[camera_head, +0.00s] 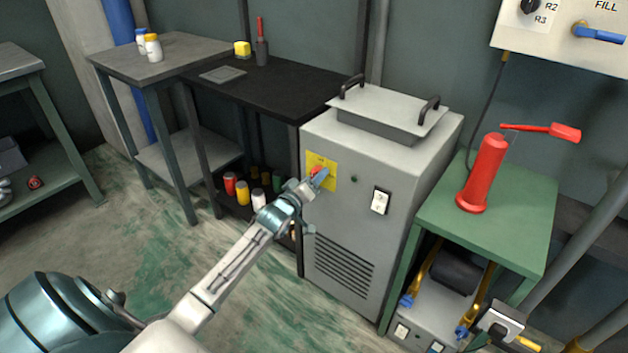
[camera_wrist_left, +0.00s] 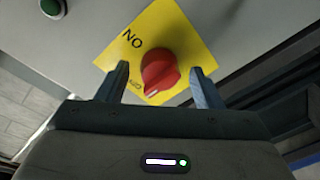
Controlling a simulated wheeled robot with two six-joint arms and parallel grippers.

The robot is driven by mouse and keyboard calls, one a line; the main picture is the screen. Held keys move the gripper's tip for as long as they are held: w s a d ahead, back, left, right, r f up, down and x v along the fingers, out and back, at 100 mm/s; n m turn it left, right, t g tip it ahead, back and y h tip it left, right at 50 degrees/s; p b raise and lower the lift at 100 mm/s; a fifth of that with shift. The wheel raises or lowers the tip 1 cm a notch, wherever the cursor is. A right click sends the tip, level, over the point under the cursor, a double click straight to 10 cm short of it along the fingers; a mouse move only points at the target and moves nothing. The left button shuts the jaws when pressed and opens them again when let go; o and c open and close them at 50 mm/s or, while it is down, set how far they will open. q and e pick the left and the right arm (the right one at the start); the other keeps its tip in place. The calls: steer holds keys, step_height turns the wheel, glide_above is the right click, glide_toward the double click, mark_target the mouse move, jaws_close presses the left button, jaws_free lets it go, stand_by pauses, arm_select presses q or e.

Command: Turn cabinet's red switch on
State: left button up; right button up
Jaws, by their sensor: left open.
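The cabinet (camera_head: 340,215) is a light grey box with a vented front. Its red switch (camera_head: 316,170) is a rotary knob on a yellow plate (camera_head: 329,179) at the upper left of the front. In the left wrist view the red switch (camera_wrist_left: 160,72) shows close up. An "ON" label is on the yellow plate (camera_wrist_left: 172,28), and a smaller label lies beside a white mark on the knob. My left gripper (camera_head: 319,178) is open at the switch; in the wrist view its fingers (camera_wrist_left: 159,76) stand on both sides of the knob, apparently with small gaps.
A green button (camera_wrist_left: 52,7) and a black-and-white rocker switch (camera_head: 380,201) are on the same cabinet front. A lidded tray (camera_head: 390,110) sits on top. A green table (camera_head: 520,225) with a red pump (camera_head: 484,175) stands to the right; a black table (camera_head: 290,85) is to the left.

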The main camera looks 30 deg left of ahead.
arm_select(q)
steer(key=shift+w, duration=0.2)
steer(key=shift+c, duration=0.4)
steer(key=c, duration=0.9)
